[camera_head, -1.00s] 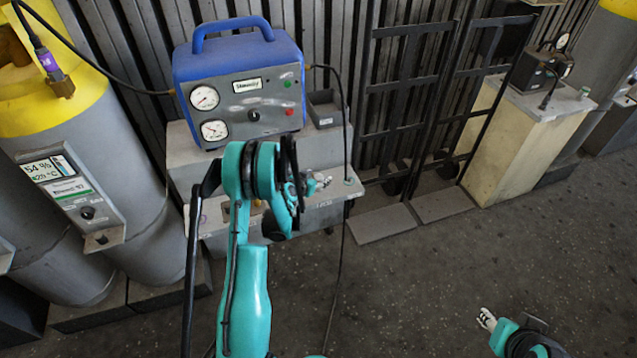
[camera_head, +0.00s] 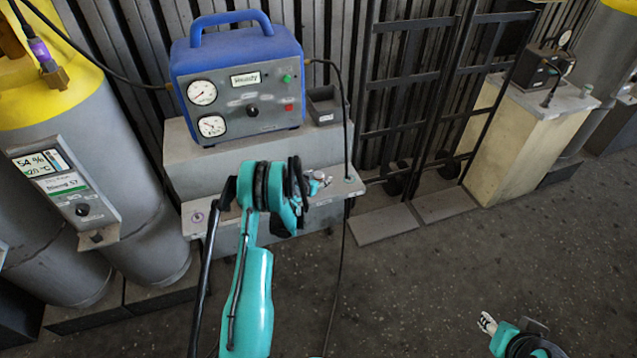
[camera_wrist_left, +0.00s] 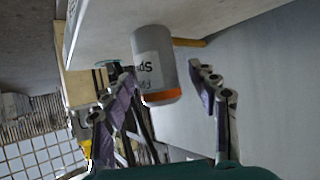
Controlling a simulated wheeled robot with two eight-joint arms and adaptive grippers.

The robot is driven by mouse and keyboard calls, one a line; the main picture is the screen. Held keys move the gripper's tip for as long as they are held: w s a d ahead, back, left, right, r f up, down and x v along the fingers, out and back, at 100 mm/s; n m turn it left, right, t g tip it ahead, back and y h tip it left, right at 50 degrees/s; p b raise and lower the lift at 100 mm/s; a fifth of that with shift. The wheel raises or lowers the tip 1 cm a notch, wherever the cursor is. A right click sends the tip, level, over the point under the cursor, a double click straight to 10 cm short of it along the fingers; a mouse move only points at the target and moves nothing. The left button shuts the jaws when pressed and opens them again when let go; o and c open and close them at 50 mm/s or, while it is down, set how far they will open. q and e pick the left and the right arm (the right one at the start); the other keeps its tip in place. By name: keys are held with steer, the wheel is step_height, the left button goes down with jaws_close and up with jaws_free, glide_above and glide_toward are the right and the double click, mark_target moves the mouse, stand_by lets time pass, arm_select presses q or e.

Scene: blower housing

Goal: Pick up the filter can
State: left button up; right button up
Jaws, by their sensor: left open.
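The filter can (camera_wrist_left: 155,62) is a grey-white cylinder with printed lettering and an orange band at its near end. In the left wrist view it juts from beside a pale ledge (camera_wrist_left: 105,28). My left gripper (camera_wrist_left: 162,76) is open, with one finger on each side of the can and visible space on the right. In the head view my left arm covers the middle of the grey step, and I cannot pick out the can there; the left gripper (camera_head: 318,182) shows small at the step. My right gripper (camera_head: 487,323) is at the lower right; its jaw state is unclear.
A blue gauge unit (camera_head: 238,80) stands on the grey step (camera_head: 182,165), with a small grey tray (camera_head: 324,107) beside it. A black hose (camera_head: 346,130) hangs down in front of the step's right side. Large cylinders (camera_head: 130,190) stand left.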

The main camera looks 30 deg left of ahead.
mark_target(319, 175)
arm_select(q)
jaws_close()
steer(key=shift+r, duration=0.15)
steer(key=shift+r+p, duration=0.3)
steer(key=shift+r, duration=0.05)
steer(key=r, duration=0.1)
steer(key=r+p, duration=0.2)
steer(key=r, duration=0.1)
steer(key=shift+s+d, duration=0.25)
steer(key=shift+d, duration=0.05)
steer(key=s+d+r, duration=0.6)
steer(key=s+d, duration=0.1)
steer(key=d, duration=0.1)
steer(key=shift+s, duration=0.15)
steer(key=shift+d, duration=0.1)
